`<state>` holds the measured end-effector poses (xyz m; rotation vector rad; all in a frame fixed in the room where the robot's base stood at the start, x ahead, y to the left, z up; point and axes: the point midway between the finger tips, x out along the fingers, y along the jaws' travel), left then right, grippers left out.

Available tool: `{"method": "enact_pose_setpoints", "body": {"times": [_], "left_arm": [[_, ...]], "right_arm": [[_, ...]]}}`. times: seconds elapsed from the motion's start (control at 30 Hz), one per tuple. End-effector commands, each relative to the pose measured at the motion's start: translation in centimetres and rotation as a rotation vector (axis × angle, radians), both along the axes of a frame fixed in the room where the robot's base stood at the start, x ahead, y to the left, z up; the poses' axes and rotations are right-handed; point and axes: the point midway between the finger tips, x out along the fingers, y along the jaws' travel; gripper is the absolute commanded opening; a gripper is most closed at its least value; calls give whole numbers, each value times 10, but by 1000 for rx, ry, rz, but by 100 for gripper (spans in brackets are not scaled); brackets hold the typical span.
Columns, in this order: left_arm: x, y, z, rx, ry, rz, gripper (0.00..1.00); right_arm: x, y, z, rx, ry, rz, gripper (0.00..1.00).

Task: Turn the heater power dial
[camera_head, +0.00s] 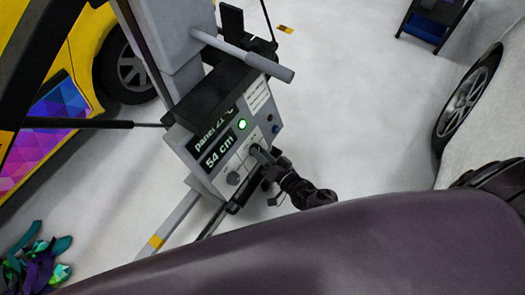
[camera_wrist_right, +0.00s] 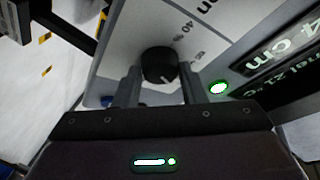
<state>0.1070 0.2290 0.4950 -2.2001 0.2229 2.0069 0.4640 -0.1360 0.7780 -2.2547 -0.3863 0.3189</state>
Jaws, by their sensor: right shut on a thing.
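The heater's grey control panel (camera_head: 198,157) shows in the head view with its displays reading about 21°C and 54 cm. The heater power dial (camera_wrist_right: 159,62) is a round black knob with a pale pointer mark, on a white scale plate with numbers such as 40. My right gripper (camera_head: 259,154) comes to the panel from the lower right. In the right wrist view its two fingers (camera_wrist_right: 159,80) stand on either side of the dial, shut on it. In the head view the gripper mostly hides this dial. My left gripper is not in view.
A lit green lamp (camera_head: 242,124) is beside the displays. A grey handle bar (camera_head: 245,55) juts out above. A yellow car (camera_head: 83,50) stands at left, a pale car's wheel (camera_head: 466,98) at right. Colourful scraps (camera_head: 38,257) lie lower left.

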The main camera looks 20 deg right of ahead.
Motion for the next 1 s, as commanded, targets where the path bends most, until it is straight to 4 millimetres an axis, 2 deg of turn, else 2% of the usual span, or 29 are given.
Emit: {"method": "enact_pose_setpoints", "body": {"times": [0.23, 0.77, 0.8, 0.93, 1.0], "left_arm": [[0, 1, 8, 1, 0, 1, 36], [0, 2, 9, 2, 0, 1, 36], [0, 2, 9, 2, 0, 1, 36], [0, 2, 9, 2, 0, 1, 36], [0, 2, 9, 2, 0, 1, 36]], "right_arm": [[0, 1, 1, 60, 45, -29, 14], [0, 1, 1, 73, 57, -37, 14], [0, 1, 1, 73, 57, -37, 41], [0, 1, 1, 73, 57, -37, 58], [0, 1, 1, 73, 57, -37, 59]]}}
